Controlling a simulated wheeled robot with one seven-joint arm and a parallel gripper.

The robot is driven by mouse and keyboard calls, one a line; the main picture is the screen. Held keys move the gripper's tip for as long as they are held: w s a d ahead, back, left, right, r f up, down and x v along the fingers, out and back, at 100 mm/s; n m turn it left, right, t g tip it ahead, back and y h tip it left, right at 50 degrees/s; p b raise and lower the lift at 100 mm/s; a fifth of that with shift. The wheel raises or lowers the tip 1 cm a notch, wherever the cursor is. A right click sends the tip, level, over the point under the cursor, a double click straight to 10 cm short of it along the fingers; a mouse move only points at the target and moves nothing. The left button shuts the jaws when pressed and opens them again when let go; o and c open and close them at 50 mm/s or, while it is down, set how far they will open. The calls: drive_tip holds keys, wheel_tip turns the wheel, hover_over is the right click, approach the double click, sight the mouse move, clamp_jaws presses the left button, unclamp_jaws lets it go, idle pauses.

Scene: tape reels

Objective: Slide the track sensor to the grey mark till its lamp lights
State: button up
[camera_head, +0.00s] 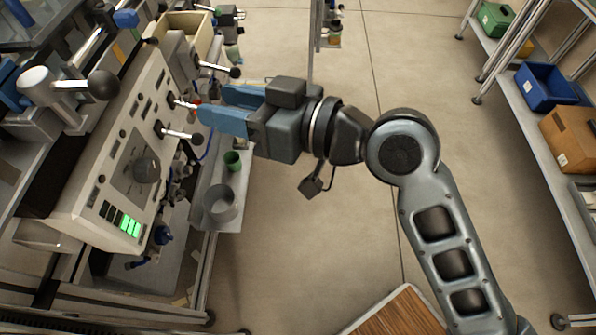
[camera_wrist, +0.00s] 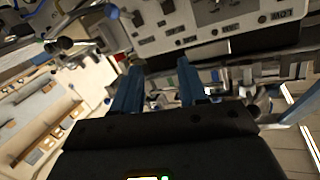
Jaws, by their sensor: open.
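My gripper (camera_head: 211,106) has two blue fingers and is open in front of the grey-white machine panel (camera_head: 85,190), its tips pointing left at it. A thin pale rod with a red part (camera_head: 189,103) shows just by the fingertips. I cannot tell whether it touches them or is the track sensor. In the wrist view my gripper (camera_wrist: 159,66) shows its fingers apart with nothing clearly held between them. I cannot pick out the grey mark or the sensor's lamp for certain. Green lit segments (camera_head: 125,222) glow low on the panel.
Black-knobbed levers (camera_head: 182,134) stick out of the panel near my fingers. A grey cup (camera_head: 220,203) and a green cup (camera_head: 233,160) stand on a shelf below. A rack with a blue bin (camera_head: 546,86) is at right. The floor between is open.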

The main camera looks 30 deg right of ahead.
drive_tip(key=s+d+f+m+h+p, duration=0.1)
drive_tip(key=s+f+h, duration=0.1)
drive_tip(key=s, duration=0.3)
drive_tip(key=s+d+f+t+h+p, duration=0.1)
drive_tip(key=s+d+f+h, duration=0.1)
drive_tip(key=s+f, duration=0.2)
drive_tip(key=shift+s+m, duration=0.4)
drive_tip(key=shift+s, duration=0.5)
drive_tip(key=shift+f, duration=0.1)
drive_tip(key=n+g+y+b, duration=0.4)
drive_tip(key=n+y, duration=0.4)
drive_tip(key=y, duration=0.1)
approach(135, 15)
drive_tip(key=x, duration=0.5)
drive_tip(key=shift+w+a+p, duration=0.2)
drive_tip(key=shift+p, duration=0.1)
drive_tip(key=shift+p+x, duration=0.7)
drive_tip(key=shift+x, duration=2.9)
drive_tip(key=shift+c, duration=0.2)
